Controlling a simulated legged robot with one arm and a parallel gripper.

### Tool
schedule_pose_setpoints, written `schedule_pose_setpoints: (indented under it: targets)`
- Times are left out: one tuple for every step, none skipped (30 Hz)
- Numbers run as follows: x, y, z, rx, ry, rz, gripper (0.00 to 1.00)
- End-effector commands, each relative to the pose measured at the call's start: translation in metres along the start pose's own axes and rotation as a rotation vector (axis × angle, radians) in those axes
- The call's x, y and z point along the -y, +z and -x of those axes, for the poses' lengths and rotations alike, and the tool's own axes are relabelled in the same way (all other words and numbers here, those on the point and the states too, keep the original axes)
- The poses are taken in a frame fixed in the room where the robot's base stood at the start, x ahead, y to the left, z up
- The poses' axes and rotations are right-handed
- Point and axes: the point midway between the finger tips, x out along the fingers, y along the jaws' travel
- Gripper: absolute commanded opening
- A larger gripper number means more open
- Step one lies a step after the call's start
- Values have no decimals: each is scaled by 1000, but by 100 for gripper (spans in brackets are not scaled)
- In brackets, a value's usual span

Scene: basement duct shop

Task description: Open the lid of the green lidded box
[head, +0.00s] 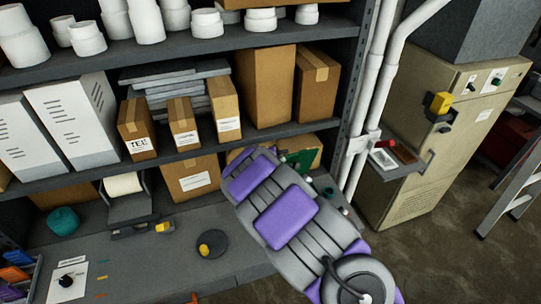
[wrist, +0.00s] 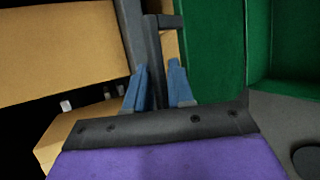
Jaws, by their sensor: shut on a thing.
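The green lidded box (head: 308,159) is mostly hidden behind my arm in the head view; a small green part shows at the shelf's right end. In the wrist view, two green surfaces of the box (wrist: 204,55) fill the upper right, meeting along an edge. I cannot tell how far the lid is raised. A dark grey bar-like handle (wrist: 154,55) stands between the blue fingertips of my gripper (wrist: 159,88). My gripper is shut on this handle, just left of the green surfaces. The fingertips are hidden by my arm in the head view.
Cardboard boxes (head: 267,85) stand close on the shelf above, and one fills the wrist view's upper left (wrist: 55,50). A grey bench (head: 160,262) holds a round dish (head: 211,245) and a tape dispenser. White pipes (head: 376,100) and a beige machine (head: 428,150) stand right.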

Motion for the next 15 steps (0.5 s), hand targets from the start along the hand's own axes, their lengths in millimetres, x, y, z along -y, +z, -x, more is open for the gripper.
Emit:
schedule_pose_setpoints:
  targets:
    - [1,-1,0,-1,-2,1,0]
    - [1,-1,0,-1,-2,1,0]
    - [1,-1,0,-1,-2,1,0]
    - [1,-1,0,-1,-2,2,0]
    - [1,-1,0,-1,-3,2,0]
    - [1,-1,0,-1,-2,2,0]
    - [1,-1,0,-1,-3,2,0]
    - [1,-1,0,-1,-3,3,0]
    - [1,-1,0,-1,-3,3,0]
    - [1,-2,0,-1,-3,3,0]
    - [1,-2,0,-1,-3,3,0]
    - [1,-2,0,-1,-3,3,0]
    - [1,-2,0,-1,-3,3,24]
    - [1,-2,0,-1,-3,3,27]
    - [1,-2,0,-1,-3,3,31]
